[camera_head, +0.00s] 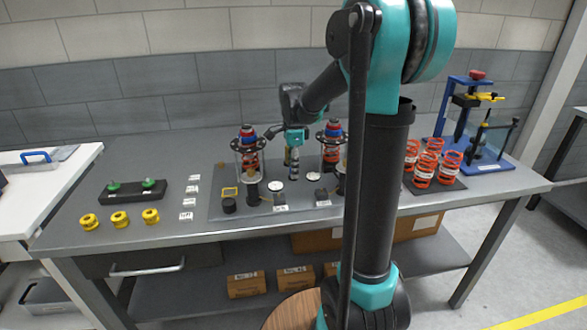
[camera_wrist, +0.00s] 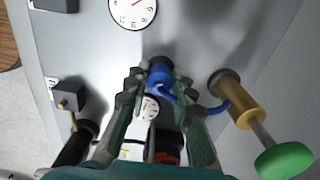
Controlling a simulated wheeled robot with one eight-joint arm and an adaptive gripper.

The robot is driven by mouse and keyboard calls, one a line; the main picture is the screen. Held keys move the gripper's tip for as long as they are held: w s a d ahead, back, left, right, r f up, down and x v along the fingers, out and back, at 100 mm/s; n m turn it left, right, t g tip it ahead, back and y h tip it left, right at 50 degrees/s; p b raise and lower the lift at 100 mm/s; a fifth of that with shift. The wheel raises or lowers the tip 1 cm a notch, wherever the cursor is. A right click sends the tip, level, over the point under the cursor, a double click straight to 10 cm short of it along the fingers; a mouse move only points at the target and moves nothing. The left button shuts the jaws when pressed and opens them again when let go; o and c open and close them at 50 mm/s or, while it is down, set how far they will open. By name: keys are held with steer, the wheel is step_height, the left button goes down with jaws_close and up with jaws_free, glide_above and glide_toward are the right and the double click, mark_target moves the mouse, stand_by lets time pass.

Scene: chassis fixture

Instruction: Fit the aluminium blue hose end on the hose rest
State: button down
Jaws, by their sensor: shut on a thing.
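My gripper (camera_head: 293,165) is above the grey fixture plate, between the two red-and-blue-topped units. In the wrist view my gripper (camera_wrist: 155,88) is closed around the blue hose end (camera_wrist: 160,74), which shows between the fingertips. The aluminium of the end is not clear to see. I cannot tell which part is the hose rest. In the head view the hose end is too small to make out.
The fixture plate (camera_head: 222,214) carries a left unit (camera_head: 248,150), a right unit (camera_head: 331,150), white gauges (camera_head: 276,186) and black blocks. Orange-red springs (camera_head: 425,168) and a blue press (camera_head: 470,125) stand at right. Yellow spools (camera_head: 119,219) and a black tray (camera_head: 132,195) lie at left.

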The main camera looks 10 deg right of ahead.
steer(key=shift+f, duration=0.1)
steer(key=c, duration=1.2)
jaws_free()
steer(key=shift+r, duration=3.5)
